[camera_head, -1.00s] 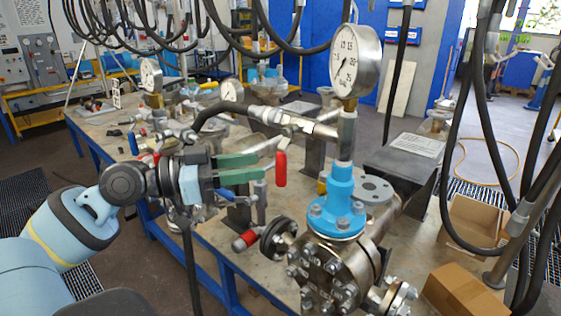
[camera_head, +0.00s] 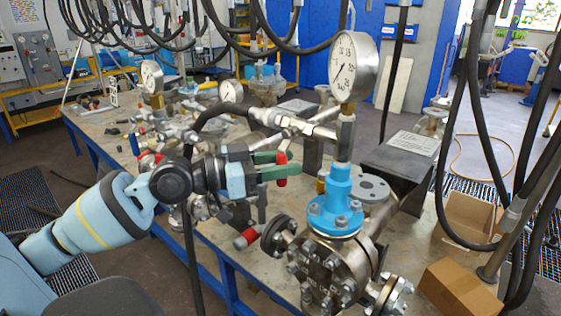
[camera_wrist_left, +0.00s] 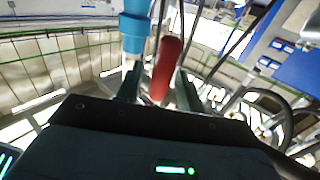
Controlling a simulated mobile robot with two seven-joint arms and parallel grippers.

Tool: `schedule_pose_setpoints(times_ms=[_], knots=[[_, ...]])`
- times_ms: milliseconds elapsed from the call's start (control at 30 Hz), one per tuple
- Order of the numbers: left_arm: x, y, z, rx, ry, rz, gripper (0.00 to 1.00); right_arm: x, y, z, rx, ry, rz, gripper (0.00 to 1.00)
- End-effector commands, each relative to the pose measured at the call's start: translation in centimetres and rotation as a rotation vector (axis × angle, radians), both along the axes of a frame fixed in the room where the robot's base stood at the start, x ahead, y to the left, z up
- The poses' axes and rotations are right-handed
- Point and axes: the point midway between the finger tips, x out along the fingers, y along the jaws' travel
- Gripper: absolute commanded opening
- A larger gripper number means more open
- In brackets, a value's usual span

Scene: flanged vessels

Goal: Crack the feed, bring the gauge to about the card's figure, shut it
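A pressure gauge (camera_head: 354,66) with a white dial stands above the blue-collared flanged vessel (camera_head: 335,215); its needle is too small to read surely. A white printed card (camera_head: 413,143) lies on a dark sloped stand, its text unreadable. My left gripper (camera_head: 284,165) is at a red valve handle (camera_head: 282,158), left of the gauge stem. In the left wrist view the red handle (camera_wrist_left: 165,68) stands between the two fingers (camera_wrist_left: 158,90), with a gap on its left side, so the gripper looks open around it. The fingers partly hide the handle in the head view. My right gripper is out of view.
A second red-handled valve (camera_head: 246,238) juts out low on the vessel's left. Black hoses (camera_head: 478,120) hang at the right, above cardboard boxes (camera_head: 460,290). More gauges and fittings (camera_head: 152,78) crowd the bench behind.

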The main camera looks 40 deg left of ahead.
Motion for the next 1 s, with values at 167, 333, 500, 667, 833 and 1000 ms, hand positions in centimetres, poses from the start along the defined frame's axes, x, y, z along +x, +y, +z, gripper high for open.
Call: schedule_pose_setpoints(times_ms=[167, 333, 500, 667, 833, 1000], knots=[[0.06, -0.04, -0.01, 0.0, 0.0, 0.0, 0.38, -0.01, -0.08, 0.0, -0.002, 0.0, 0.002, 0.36], [0.05, -0.04, -0.02, 0.0, 0.0, 0.0, 0.31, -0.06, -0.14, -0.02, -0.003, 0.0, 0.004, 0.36], [0.04, -0.03, -0.01, 0.0, 0.0, 0.0, 0.09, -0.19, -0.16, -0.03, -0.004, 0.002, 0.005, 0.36], [0.04, -0.03, -0.01, 0.0, 0.0, 0.0, 0.0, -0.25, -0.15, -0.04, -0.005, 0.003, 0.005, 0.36], [0.05, 0.05, 0.0, 0.013, -0.001, 0.0, 0.0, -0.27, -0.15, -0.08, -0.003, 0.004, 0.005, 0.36], [0.12, 0.75, 0.11, 0.142, -0.012, 0.001, 0.0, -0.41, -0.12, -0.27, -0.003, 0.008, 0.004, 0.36]])
